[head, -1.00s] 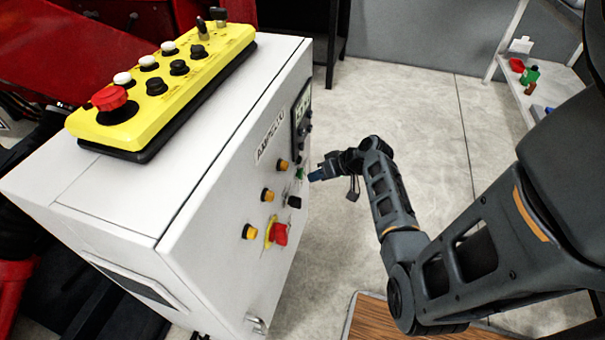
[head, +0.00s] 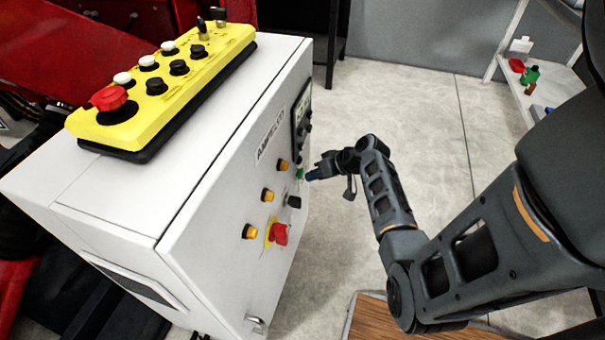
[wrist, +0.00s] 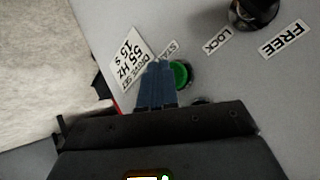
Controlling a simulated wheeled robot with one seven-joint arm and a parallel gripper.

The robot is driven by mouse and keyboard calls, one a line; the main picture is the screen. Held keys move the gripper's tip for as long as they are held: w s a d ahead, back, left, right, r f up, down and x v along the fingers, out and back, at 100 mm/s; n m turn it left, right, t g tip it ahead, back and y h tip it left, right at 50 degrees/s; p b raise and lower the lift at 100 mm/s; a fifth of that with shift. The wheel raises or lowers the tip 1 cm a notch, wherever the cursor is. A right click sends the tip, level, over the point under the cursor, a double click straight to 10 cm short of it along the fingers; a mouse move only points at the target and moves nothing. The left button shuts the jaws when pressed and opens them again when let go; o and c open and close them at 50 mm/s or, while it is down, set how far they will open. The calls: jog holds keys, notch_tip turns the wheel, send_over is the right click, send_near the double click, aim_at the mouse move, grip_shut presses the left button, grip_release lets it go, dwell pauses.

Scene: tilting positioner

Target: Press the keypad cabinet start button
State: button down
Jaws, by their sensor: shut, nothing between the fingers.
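The white keypad cabinet (head: 225,200) stands at the left of the head view, its control panel facing right. The green start button (head: 300,173) sits on that panel; it also shows in the wrist view (wrist: 181,74), beside a label partly hidden by my fingers. My gripper (head: 312,175) is shut and empty, with its blue fingertips at the green button. In the wrist view the fingers (wrist: 157,80) overlap the button's left edge. I cannot tell whether the tips touch it or whether it is pushed in.
A dark knob (wrist: 252,12) with LOCK and FREE labels is near the button. Yellow buttons (head: 267,195), a black switch (head: 294,202) and a red emergency stop (head: 279,234) are lower on the panel. A yellow pendant (head: 165,85) lies on top.

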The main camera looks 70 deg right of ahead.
jog(key=shift+w, duration=0.45)
dwell(0.8)
dwell(0.3)
jog(key=shift+s, duration=0.85)
jog(key=shift+s+d+p, duration=0.1)
jog(key=shift+s+p, duration=0.25)
jog(key=shift+s, duration=2.15)
